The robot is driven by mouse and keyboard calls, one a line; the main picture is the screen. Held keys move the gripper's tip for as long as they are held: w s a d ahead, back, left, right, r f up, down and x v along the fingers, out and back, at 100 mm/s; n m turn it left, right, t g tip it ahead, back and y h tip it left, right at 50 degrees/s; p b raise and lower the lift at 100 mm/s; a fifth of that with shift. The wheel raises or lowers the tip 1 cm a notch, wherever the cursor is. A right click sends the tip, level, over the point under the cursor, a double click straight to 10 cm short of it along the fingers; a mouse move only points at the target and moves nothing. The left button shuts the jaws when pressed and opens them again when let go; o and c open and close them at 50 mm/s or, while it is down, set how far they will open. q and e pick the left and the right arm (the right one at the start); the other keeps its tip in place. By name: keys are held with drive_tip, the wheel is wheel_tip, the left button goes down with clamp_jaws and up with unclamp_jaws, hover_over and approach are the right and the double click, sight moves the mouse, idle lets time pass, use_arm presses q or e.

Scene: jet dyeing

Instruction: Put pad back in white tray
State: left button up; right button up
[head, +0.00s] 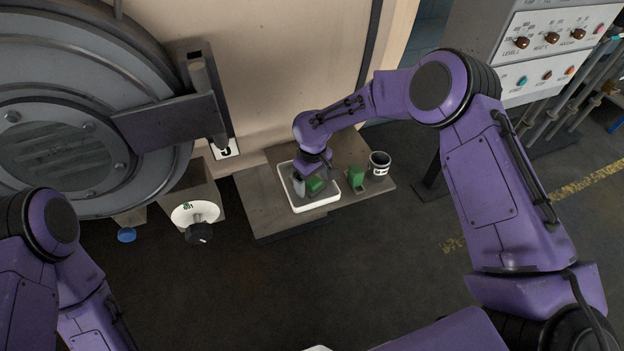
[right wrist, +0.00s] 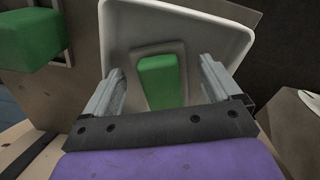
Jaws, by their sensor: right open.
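The white tray (head: 319,206) stands on the bench below the machine wall. In the right wrist view its pale wall (right wrist: 190,15) fills the upper middle. A green pad (head: 315,184) on a greyish base lies inside the tray, and it also shows in the right wrist view (right wrist: 157,82). My right gripper (right wrist: 162,66) is open and reaches down into the tray, with one finger on each side of the green pad and gaps between. In the head view my right gripper (head: 308,180) partly hides the pad. My left arm shows at lower left, but its gripper is out of view.
A second green block (head: 356,179) stands on the bench right of the tray, also seen in the right wrist view (right wrist: 33,28). A white-and-black cup (head: 379,164) is beyond it. A white funnel-like bowl (head: 190,212) with a black knob is at left.

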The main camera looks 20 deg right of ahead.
sight(313, 180)
wheel_tip(313, 180, up, 12)
drive_tip(key=b, duration=0.1)
